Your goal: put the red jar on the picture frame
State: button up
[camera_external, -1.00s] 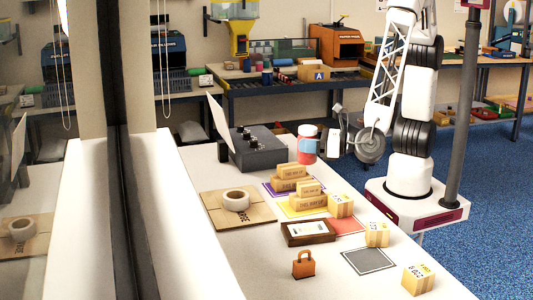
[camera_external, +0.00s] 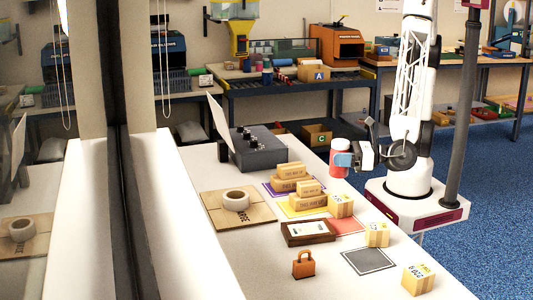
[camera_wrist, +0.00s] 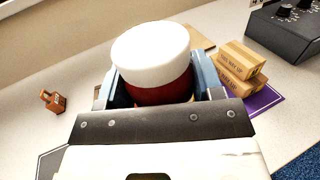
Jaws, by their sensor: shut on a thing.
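The red jar (camera_external: 339,164) has a white lid and is held upright in my gripper (camera_external: 343,160), above the right edge of the white table. In the wrist view the jar's white lid (camera_wrist: 151,50) fills the space between the two fingers of my gripper (camera_wrist: 155,90), which is shut on it. The picture frame (camera_external: 308,232) lies flat on the table, with a brown wooden border and a pale picture. It is nearer the camera and to the left of the jar. I cannot make out the frame in the wrist view.
Stacked cartons on purple (camera_external: 276,189) and yellow mats stand beyond the frame. Small cartons (camera_external: 377,234) stand to its right, a brown padlock-shaped thing (camera_external: 303,264) in front. A tape roll (camera_external: 236,200) on flat cardboard lies left. A dark control box (camera_external: 256,150) stands behind.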

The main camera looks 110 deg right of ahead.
aim_at(339, 167)
jog(key=shift+f, duration=1.85)
jog(key=w+a+f, duration=0.1)
jog(key=w+a, duration=0.6)
jog(key=w, duration=0.6)
jog(key=shift+a+f, duration=0.15)
jog(key=shift+f, duration=0.05)
jog(key=shift+w, duration=0.15)
jog(key=shift+w+a+f, duration=0.2)
jog(key=shift+w+a, duration=0.05)
jog(key=shift+w, duration=0.15)
jog(key=shift+f, duration=1.6)
jog(key=shift+f, duration=0.15)
